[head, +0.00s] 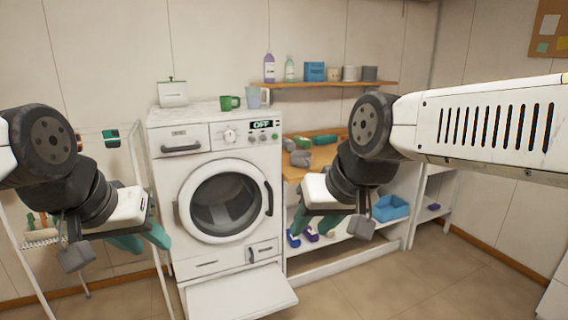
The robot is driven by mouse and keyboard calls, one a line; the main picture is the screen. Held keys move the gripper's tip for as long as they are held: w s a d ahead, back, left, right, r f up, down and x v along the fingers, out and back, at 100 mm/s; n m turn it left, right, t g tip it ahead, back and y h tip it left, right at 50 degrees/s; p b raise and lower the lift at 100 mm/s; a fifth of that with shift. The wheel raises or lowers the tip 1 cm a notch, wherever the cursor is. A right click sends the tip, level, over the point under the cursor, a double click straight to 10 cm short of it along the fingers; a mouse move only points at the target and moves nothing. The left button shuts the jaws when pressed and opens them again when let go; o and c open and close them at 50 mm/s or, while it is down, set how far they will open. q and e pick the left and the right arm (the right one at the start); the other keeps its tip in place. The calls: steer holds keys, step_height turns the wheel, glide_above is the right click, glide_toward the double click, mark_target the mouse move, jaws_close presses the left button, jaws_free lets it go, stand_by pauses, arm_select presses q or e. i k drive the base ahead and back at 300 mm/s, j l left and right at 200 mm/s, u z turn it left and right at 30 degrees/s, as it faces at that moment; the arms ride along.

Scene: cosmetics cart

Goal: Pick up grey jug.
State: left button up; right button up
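A grey-blue jug (253,98) stands upright on top of the white washing machine (222,200), towards its back right corner. A green mug (229,103) stands close to its left. My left gripper (143,241) hangs in front of the machine's left side, well below and to the left of the jug. Its teal fingers look apart, with nothing seen between them. My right gripper (313,225) hangs in front of the shelf unit, below and to the right of the jug. Its teal fingers also look apart and empty.
A lidded white box (172,93) stands on the machine's back left. A wooden wall shelf (320,84) with bottles and tins is behind and above the jug. Grey and green items lie on the wooden counter (292,172) at right. The machine's lower flap (240,293) sticks out.

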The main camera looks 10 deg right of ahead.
mark_target(299, 159)
steer(key=l+u, duration=0.15)
steer(key=u, duration=0.2)
steer(key=i+l+u, duration=0.1)
steer(key=u, duration=0.3)
steer(key=l+u, duration=0.2)
steer(key=u, duration=0.15)
steer(key=l+u, duration=0.2)
steer(key=l, duration=0.25)
steer(key=l+u, duration=0.15)
steer(key=l, duration=0.3)
steer(key=k+l+u, duration=0.2)
steer(key=l, duration=0.2)
steer(key=l+u, duration=0.2)
steer(key=l, duration=0.25)
steer(key=k+l+u, duration=0.15)
steer(key=l, duration=0.25)
steer(key=k+l, duration=0.1)
steer(key=l, duration=0.35)
steer(key=k+l, duration=0.15)
steer(key=l, duration=0.25)
steer(key=k+l, duration=0.1)
steer(key=l, duration=0.35)
steer(key=k+l, duration=0.15)
steer(key=l, duration=0.25)
steer(key=k+l+u, duration=0.1)
steer(key=l, duration=0.35)
